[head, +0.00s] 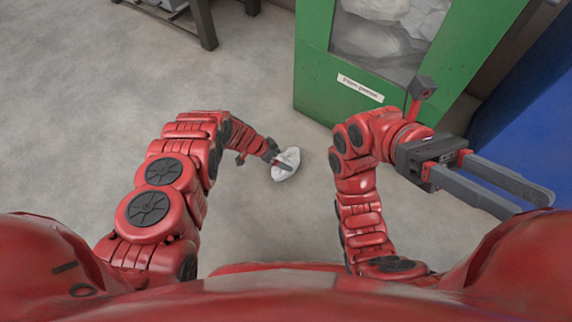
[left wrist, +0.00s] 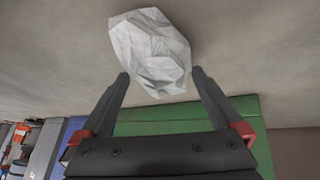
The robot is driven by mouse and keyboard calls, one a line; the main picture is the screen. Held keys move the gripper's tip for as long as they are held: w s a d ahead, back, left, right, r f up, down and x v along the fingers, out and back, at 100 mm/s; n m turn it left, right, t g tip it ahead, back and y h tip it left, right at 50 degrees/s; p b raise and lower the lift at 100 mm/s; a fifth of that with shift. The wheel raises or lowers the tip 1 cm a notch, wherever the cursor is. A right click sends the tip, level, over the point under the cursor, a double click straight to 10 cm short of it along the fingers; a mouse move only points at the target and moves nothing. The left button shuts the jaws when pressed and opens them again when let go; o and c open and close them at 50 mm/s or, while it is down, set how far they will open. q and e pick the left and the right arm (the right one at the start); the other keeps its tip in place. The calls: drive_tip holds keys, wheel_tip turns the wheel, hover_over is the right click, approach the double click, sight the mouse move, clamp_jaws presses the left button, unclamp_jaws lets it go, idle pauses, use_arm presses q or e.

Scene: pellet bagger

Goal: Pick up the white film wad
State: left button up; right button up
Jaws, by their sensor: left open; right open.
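The white film wad (head: 287,161) is a crumpled, faceted lump lying on the grey floor in the head view. In the left wrist view the wad (left wrist: 150,52) is just beyond and partly between the fingertips. My left gripper (head: 285,166) reaches down to it, and one finger overlaps the wad in the head view. The left gripper (left wrist: 160,82) is open, with a finger on either side of the wad's near end. Whether the fingers touch it I cannot tell. My right gripper (head: 530,202) is open and empty, raised at the right, away from the wad.
A green cabinet (head: 325,95) with a window and a white label (head: 360,88) stands behind the wad to the right. White bundles (head: 375,38) show behind its window. A blue surface (head: 535,135) is at far right. A dark-legged stand (head: 205,22) is at the back. Floor at left is clear.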

use_arm(q)
drive_tip(key=shift+c, duration=0.3)
drive_tip(key=c, duration=0.9)
drive_tip(key=shift+c, duration=0.2)
